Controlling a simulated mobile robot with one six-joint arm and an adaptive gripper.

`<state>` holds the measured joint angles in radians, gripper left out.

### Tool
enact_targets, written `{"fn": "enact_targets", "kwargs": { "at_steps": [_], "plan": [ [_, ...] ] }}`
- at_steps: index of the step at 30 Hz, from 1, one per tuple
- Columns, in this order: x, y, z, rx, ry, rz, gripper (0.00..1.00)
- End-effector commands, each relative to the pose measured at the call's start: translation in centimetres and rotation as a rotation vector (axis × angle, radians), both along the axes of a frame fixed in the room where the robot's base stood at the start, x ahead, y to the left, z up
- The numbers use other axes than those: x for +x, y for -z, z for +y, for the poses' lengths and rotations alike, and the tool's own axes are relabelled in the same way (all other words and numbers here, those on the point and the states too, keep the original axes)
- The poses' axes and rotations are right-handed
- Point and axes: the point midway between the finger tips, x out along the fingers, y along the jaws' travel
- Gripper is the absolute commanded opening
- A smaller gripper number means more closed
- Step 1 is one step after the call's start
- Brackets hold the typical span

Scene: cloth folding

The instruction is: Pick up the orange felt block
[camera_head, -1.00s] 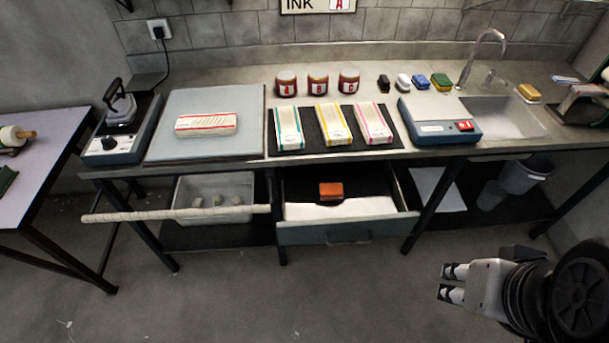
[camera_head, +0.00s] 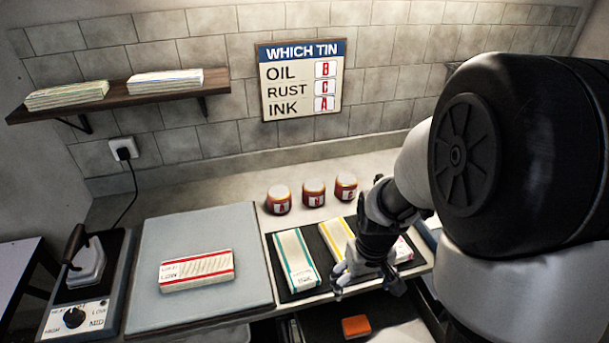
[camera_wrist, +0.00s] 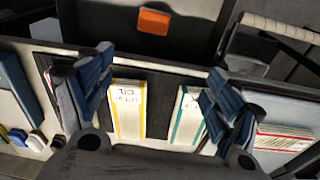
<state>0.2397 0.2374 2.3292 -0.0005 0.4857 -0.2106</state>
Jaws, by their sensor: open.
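The orange felt block (camera_head: 356,325) lies in the open drawer under the counter, at the bottom of the head view. It also shows in the wrist view (camera_wrist: 153,21), at the top, beyond my fingertips. My gripper (camera_head: 363,284) is over the front of the counter, above the folded cloths on the black mat. In the wrist view my gripper (camera_wrist: 160,82) has its fingers wide apart with nothing held between them. The block is apart from the fingers. Most of the drawer is cut off or hidden in the head view.
Cloths with teal (camera_head: 296,258) and yellow (camera_head: 338,237) stripes lie below my gripper. Three labelled jars (camera_head: 314,192) stand behind. A red-striped cloth (camera_head: 197,270) lies on a grey board (camera_head: 160,313). An iron (camera_head: 86,263) stands left. A pale rail (camera_wrist: 280,27) crosses beside the drawer.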

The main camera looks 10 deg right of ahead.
Motion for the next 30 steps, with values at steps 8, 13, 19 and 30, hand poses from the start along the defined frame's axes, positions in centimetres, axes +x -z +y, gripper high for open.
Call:
{"fn": "enact_targets", "kwargs": {
  "at_steps": [8, 13, 19, 30],
  "plan": [
    [-0.1, 6.2, -2.1, 0.020, 0.007, 0.081, 0.86],
    [-0.1, 8.6, -2.3, 0.022, 0.007, 0.089, 0.86],
    [-0.2, 13.0, -2.3, 0.023, 0.007, 0.090, 0.86],
    [0.0, 18.9, -2.3, 0.022, 0.007, 0.087, 0.86]
  ]
}}
